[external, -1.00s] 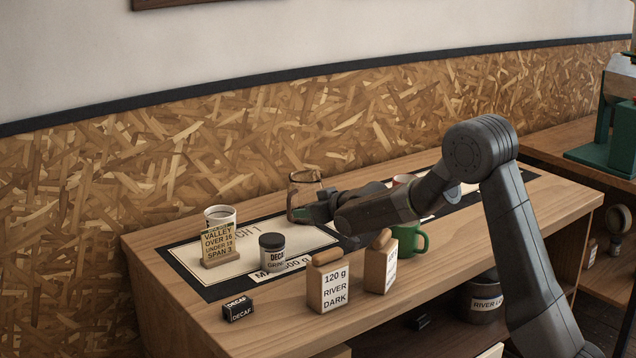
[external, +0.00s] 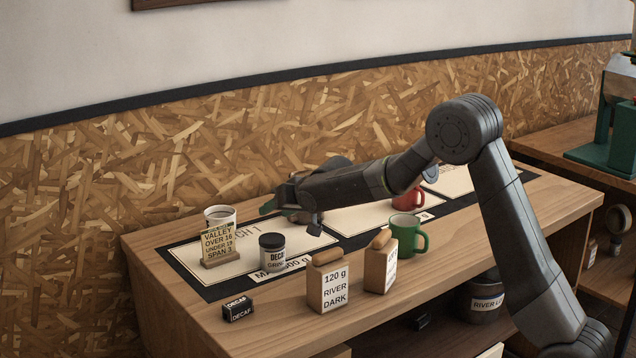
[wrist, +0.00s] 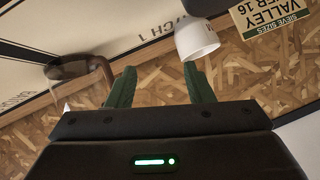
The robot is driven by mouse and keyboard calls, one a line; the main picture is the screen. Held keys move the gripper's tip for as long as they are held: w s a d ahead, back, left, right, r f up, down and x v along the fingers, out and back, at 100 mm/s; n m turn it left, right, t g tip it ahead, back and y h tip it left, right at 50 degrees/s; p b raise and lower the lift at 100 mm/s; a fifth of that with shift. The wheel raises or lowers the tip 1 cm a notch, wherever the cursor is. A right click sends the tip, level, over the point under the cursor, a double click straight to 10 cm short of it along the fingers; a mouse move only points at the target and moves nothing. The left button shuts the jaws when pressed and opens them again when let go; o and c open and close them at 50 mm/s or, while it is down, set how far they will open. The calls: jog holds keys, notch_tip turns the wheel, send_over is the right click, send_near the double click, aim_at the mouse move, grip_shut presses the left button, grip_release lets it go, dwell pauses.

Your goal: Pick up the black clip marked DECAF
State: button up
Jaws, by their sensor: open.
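The black clip marked DECAF (external: 238,308) lies at the near left edge of the wooden counter, in front of the dark mat. White lettering shows on its top and front. My gripper (external: 275,207) is above the back of the mat, well behind and to the right of the clip, and apart from it. In the wrist view my gripper (wrist: 160,84) has its two green fingers spread with nothing between them. The clip does not show in the wrist view.
A white cup (external: 220,212), a VALLEY sign (external: 218,243) and a DECAF jar (external: 272,256) stand on the mat's left. Two labelled blocks (external: 328,288) (external: 380,268) and a green mug (external: 404,236) stand right of the clip. A brown glass vessel (wrist: 75,70) shows beside my fingers.

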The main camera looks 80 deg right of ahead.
jog(key=w+a+r+m+g+y+p, duration=0.2)
jog(key=w+a+r+m+p, duration=0.15)
jog(key=a, duration=0.35)
notch_tip(320, 180, up, 3)
jog(key=m+g+y+p, duration=0.4)
jog(key=m+g+p, duration=0.25)
jog(key=m, duration=0.45)
send_over(237, 302)
jog(key=shift+n, duration=0.25)
jog(key=f, duration=0.5)
jog(key=f+p, duration=0.1)
jog(key=f, duration=0.1)
jog(key=shift+d+f, duration=0.35)
jog(key=shift+f, duration=0.05)
jog(key=shift+a+f+p, duration=0.15)
jog(key=shift+f+p, duration=0.3)
jog(key=shift+f, duration=0.9)
jog(key=shift+a+f+p, duration=0.1)
jog(key=shift+f+p, duration=0.3)
jog(key=shift+f, duration=0.95)
grip_shut()
